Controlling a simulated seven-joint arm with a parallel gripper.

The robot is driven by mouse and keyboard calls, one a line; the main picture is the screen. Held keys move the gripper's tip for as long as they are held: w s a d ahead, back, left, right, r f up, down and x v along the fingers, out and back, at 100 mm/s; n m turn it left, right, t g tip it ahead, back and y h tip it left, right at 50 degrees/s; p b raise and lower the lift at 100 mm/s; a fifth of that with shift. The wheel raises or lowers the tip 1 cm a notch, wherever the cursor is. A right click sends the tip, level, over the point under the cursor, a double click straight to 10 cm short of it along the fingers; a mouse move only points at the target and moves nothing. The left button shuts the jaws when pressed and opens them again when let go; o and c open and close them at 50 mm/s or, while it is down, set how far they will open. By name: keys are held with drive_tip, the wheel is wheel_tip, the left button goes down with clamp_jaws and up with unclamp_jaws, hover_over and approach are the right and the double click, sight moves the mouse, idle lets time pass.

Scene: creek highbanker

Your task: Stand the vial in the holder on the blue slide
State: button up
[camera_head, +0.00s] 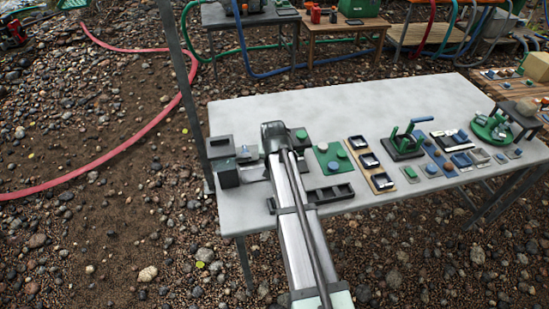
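My arm reaches from the bottom of the view over the grey table (345,112). My gripper (274,134) appears to be at its dark far end, above the left part of the table. Its fingers are too small and hidden to show whether they are open or hold anything. I cannot make out the vial. Dark blocks with a small bluish part (243,153) stand left of the arm; I cannot tell whether this is the blue slide or its holder. The arm hides part of the table there.
Right of the arm are a black slotted rack (333,193), a green plate (333,157), a tan tray (368,163), a green clamp with a blue handle (404,143) and several small blue plates. The table's back middle is clear. A dark post rises at the left edge.

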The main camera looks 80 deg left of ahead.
drive_tip(key=o, duration=1.1)
drive_tip(key=shift+r, duration=0.1)
drive_tip(key=shift+r, duration=3.7)
